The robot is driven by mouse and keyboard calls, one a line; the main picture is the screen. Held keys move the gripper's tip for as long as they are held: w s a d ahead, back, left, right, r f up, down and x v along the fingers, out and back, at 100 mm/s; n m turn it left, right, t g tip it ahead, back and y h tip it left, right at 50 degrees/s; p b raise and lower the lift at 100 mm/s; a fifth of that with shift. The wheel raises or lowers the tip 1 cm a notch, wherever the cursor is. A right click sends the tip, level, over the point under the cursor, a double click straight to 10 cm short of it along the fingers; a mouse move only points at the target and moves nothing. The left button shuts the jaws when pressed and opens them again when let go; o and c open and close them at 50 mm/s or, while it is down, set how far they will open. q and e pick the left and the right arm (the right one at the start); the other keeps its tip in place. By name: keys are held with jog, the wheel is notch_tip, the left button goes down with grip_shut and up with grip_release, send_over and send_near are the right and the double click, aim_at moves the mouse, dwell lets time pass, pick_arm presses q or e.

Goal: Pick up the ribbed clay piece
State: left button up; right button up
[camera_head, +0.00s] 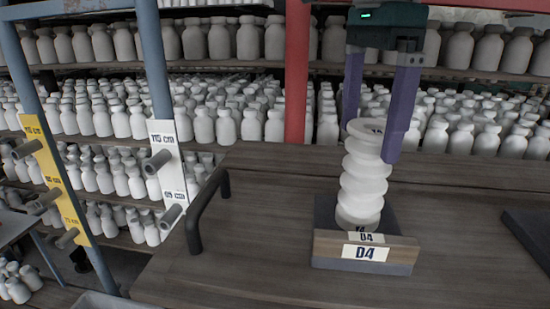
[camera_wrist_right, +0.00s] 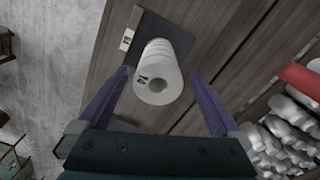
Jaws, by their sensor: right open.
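The ribbed clay piece (camera_head: 363,180) is white and stands upright, leaning slightly, on a dark stand labelled D4 (camera_head: 365,252) on the wooden table. My right gripper (camera_head: 372,140) is open above it, with its purple fingers on either side of the piece's top. In the right wrist view, the round top of the ribbed clay piece (camera_wrist_right: 157,80) shows ahead of and between the open fingers of the right gripper (camera_wrist_right: 160,95), with gaps to each side. My left gripper is not in view.
The wooden table (camera_head: 470,240) has a dark handle (camera_head: 207,210) at its left edge. Another dark stand (camera_head: 530,236) sits at the right. Shelves of white bottles (camera_head: 235,122) fill the background, with a red post (camera_head: 297,75) and blue posts.

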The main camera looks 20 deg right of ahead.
aim_at(367, 161)
jog(key=shift+s+f+p, duration=0.1)
jog(key=shift+f+p, duration=0.15)
jog(key=shift+p, duration=0.15)
jog(key=f+p, duration=0.1)
jog(key=f, duration=0.1)
jog(key=f+p, duration=0.2)
jog(key=shift+s+d+f, duration=0.1)
jog(key=shift+d, duration=0.1)
jog(key=shift+f, duration=0.3)
grip_shut()
jog(key=shift+r, duration=0.1)
